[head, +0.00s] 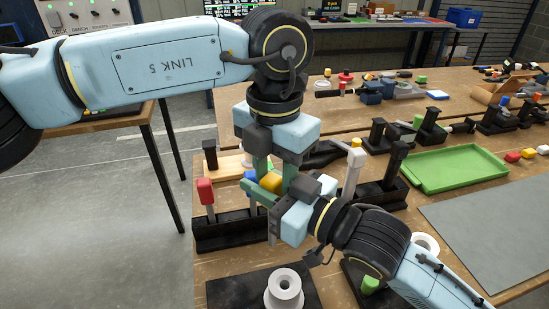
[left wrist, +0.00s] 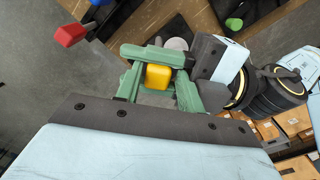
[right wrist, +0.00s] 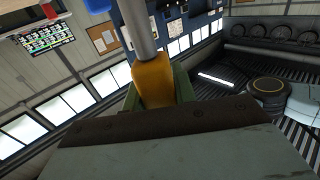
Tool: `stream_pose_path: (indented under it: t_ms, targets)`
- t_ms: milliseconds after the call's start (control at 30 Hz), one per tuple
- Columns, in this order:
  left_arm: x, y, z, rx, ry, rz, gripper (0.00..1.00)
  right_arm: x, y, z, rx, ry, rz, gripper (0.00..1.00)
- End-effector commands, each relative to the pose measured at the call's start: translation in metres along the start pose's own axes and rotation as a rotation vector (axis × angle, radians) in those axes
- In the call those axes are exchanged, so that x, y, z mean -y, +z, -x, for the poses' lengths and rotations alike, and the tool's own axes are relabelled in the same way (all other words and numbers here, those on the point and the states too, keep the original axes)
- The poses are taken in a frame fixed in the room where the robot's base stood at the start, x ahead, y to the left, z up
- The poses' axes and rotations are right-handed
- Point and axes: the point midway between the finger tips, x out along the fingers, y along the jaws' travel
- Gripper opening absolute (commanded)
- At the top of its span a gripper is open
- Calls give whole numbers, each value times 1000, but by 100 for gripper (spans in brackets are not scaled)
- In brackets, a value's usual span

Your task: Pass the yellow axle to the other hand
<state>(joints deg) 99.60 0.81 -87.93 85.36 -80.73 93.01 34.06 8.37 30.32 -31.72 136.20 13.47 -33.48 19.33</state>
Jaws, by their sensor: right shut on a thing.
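The yellow axle (head: 270,183) shows in the head view as a small yellow end among the green fingers of both grippers. In the right wrist view its yellow part (right wrist: 154,80) sits between the fingers, with a grey shaft running out at the top. My right gripper (head: 268,190) is shut on the yellow part. My left gripper (head: 275,178) reaches down from above. In the left wrist view its fingers (left wrist: 168,90) stand wide apart on either side of the yellow end (left wrist: 158,76), with gaps beside it. The rest of the axle is hidden there.
A black rack (head: 232,232) with a red-handled tool (head: 205,192) stands just below the grippers. A white spool (head: 284,288) on a dark mat is nearer. A green tray (head: 452,168) and a grey mat (head: 490,222) lie to the right.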

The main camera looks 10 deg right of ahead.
Motion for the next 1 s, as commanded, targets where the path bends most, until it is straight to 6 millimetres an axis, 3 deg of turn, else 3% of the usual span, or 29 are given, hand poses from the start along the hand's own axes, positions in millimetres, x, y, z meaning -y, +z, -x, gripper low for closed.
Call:
stream_pose_path:
  t_ms: [200,500,533,700,1000]
  targets:
    - [0,0,0,0,0,0,38,0,0,0,-1,0,0,1]
    - [1,0,0,0,-2,-2,1,0,0,0,-1,0,0,1]
    - [1,0,0,0,-3,-2,1,0,0,0,-1,0,0,31]
    - [1,0,0,0,-2,-1,1,0,0,0,-1,0,0,52]
    - [0,0,0,0,-1,0,1,0,3,0,5,-4,-3,52]
